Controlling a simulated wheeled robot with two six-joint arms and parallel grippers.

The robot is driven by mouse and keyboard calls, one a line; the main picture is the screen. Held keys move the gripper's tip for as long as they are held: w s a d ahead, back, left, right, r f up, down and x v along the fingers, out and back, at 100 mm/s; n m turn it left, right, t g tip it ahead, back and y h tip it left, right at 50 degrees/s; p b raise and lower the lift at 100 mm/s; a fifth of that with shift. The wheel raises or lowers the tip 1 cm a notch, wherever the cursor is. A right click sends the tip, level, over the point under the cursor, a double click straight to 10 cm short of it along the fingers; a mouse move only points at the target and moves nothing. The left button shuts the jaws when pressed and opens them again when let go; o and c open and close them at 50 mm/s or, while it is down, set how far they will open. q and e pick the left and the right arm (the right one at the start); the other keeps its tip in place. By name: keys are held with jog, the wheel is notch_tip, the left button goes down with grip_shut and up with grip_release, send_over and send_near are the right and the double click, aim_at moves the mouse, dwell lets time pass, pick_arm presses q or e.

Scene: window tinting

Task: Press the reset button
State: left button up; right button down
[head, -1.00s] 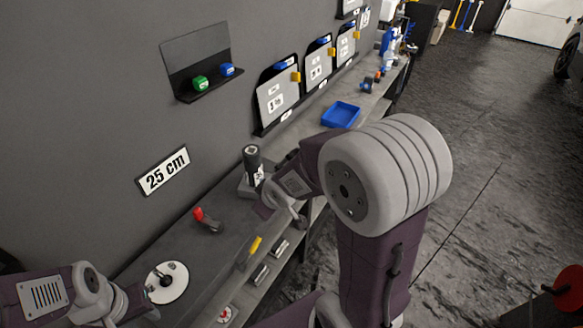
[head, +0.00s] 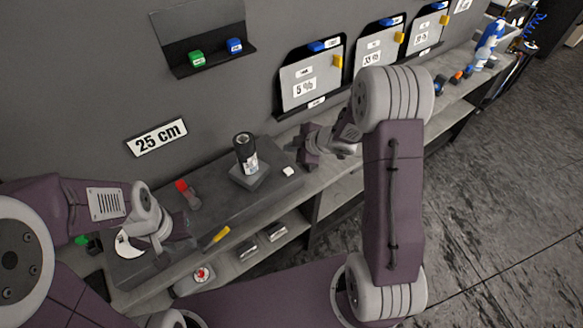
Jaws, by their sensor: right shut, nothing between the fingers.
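No button labelled reset is legible in the head view. A small round red-and-white piece (head: 202,274), possibly a button, sits on the lower shelf. A small green piece (head: 81,240) shows beside my left arm, partly hidden. My right gripper (head: 299,150) is shut and empty above the workbench, right of a dark upright cylinder (head: 246,153) on a grey square base. A small white block (head: 288,171) lies just below it.
A red-tipped tool (head: 189,194) lies on the bench and a yellow-handled one (head: 215,237) lies near its front edge. A 25 cm sign (head: 157,137) and a shelf with green and blue blocks (head: 205,50) are on the wall. Film boards (head: 310,80) stand behind the bench.

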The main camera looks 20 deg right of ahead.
aim_at(291, 172)
notch_tip(291, 172, down, 8)
jog(key=b, duration=0.8)
jog(key=shift+d+f, duration=0.1)
jog(key=shift+f, duration=0.05)
jog(key=shift+f+b, duration=0.2)
jog(key=shift+b, duration=0.2)
dwell(1.4)
jog(key=shift+f, duration=0.4)
jog(key=shift+f+b, duration=0.5)
jog(key=shift+b, duration=0.15)
dwell(0.3)
jog(key=shift+r, duration=0.15)
jog(key=shift+r+p, duration=0.75)
jog(key=shift+p, duration=0.25)
